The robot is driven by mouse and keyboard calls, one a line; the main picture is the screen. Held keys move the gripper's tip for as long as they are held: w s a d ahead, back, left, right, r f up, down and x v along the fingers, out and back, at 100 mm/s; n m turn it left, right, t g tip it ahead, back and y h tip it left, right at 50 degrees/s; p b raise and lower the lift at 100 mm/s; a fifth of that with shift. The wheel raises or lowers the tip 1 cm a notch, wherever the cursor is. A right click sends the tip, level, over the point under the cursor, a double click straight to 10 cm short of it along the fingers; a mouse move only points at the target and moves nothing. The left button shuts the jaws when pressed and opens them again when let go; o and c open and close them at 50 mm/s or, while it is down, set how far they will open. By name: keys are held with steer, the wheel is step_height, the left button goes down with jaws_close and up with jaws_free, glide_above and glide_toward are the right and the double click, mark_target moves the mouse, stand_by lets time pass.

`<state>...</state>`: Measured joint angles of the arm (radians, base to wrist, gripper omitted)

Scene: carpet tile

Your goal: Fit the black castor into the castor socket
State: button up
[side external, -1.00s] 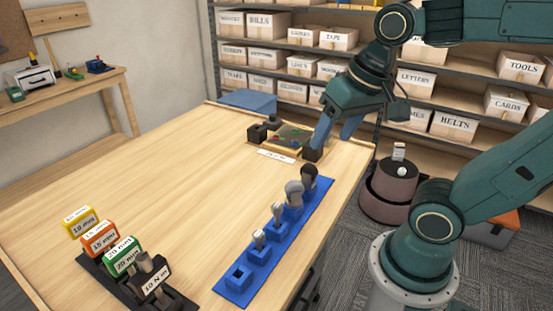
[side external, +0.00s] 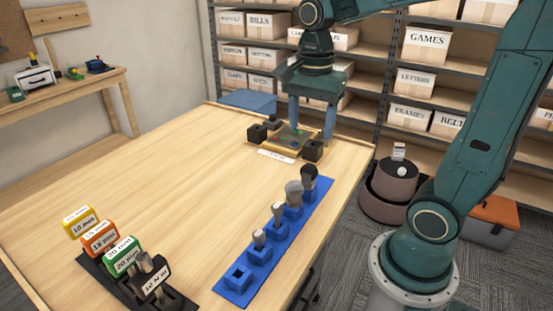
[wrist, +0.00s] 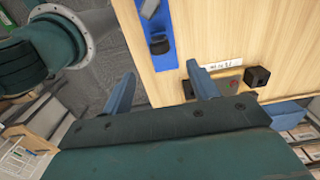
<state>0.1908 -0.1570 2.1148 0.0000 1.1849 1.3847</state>
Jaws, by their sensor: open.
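A blue strip (side external: 262,262) of sockets lies along the right part of the table. A black castor (side external: 309,176) stands upright at its far end; a dark castor also shows on the strip in the wrist view (wrist: 160,46). Several grey castors (side external: 293,192) stand in the sockets in front of it. The nearest socket (side external: 238,274) looks empty. I cannot tell which socket is the castor socket. My gripper (side external: 311,124) is open and empty, pointing down over the small tray beyond the strip. Its two blue fingers (wrist: 162,88) are wide apart.
The small tray (side external: 290,140) with coloured pieces sits between black blocks (side external: 313,150), with a white label in front. Labelled blocks (side external: 122,256) in a black holder stand at the near left. The middle of the table is clear. Box shelves stand behind.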

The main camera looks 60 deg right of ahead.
mark_target(309, 165)
steer(key=shift+f, duration=4.3)
steer(key=shift+s+d+f, duration=0.1)
steer(key=shift+d+f, duration=0.05)
steer(key=shift+f, duration=2.45)
steer(key=c, duration=1.1)
steer(key=shift+r, duration=0.2)
step_height(309, 165, up, 20)
steer(key=shift+f, duration=0.15)
